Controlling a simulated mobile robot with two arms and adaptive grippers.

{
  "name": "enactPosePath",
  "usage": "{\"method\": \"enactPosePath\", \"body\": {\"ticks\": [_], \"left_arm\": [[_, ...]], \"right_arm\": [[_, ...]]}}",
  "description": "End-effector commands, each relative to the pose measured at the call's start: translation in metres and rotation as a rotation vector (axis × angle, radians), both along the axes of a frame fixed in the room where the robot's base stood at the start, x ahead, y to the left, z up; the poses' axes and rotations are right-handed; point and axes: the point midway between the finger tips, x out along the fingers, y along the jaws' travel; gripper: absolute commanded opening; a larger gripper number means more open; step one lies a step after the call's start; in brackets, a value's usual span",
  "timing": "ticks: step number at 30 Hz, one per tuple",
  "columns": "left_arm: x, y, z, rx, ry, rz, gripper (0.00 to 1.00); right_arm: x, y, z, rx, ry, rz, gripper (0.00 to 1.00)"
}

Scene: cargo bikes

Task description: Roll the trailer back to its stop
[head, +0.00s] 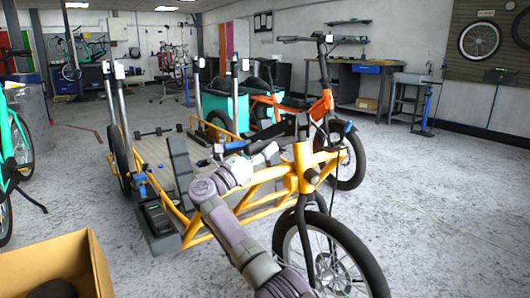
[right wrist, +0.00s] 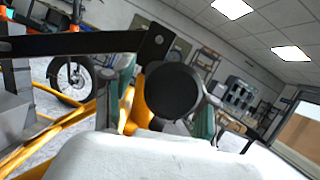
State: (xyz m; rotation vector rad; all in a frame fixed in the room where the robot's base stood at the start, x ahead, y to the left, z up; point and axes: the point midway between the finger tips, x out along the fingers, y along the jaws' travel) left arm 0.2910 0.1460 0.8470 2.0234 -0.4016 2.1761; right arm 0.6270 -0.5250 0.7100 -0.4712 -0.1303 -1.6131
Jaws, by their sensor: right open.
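A yellow-framed cargo vehicle with a flat grey deck (head: 152,152), upright posts and wheels stands in the middle of the head view; I take the deck part as the trailer. Its yellow front frame (head: 303,165) and a spoked wheel (head: 330,262) are nearest me. I cannot pick out a stop. My right gripper (head: 270,151) reaches over the yellow frame, partly hidden by its own wrist. In the right wrist view the fingers (right wrist: 160,105) are open, with a round black end (right wrist: 174,91) between or beyond them. I cannot tell whether they touch it. My left gripper is out of view.
An orange bike (head: 325,103) with a teal box (head: 222,107) stands behind. A cardboard box (head: 62,262) is at front left, with a teal bike (head: 10,150) beyond it. A workbench (head: 362,82) lines the back wall. The floor at right is clear.

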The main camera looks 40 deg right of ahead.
Motion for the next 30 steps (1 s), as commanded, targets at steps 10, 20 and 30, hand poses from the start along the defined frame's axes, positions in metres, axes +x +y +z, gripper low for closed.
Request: {"method": "enactPosePath", "body": {"ticks": [10, 20, 30], "left_arm": [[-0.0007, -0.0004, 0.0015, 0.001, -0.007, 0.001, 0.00], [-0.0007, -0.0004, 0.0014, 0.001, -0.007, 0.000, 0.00], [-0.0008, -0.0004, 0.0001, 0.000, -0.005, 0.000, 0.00]], "right_arm": [[-0.0003, -0.0077, 0.0036, 0.000, 0.001, 0.000, 0.58], [-0.0004, -0.0074, 0.0033, 0.000, 0.001, 0.000, 0.13], [0.0003, -0.0074, 0.0025, 0.000, 0.001, -0.001, 0.00]]}}
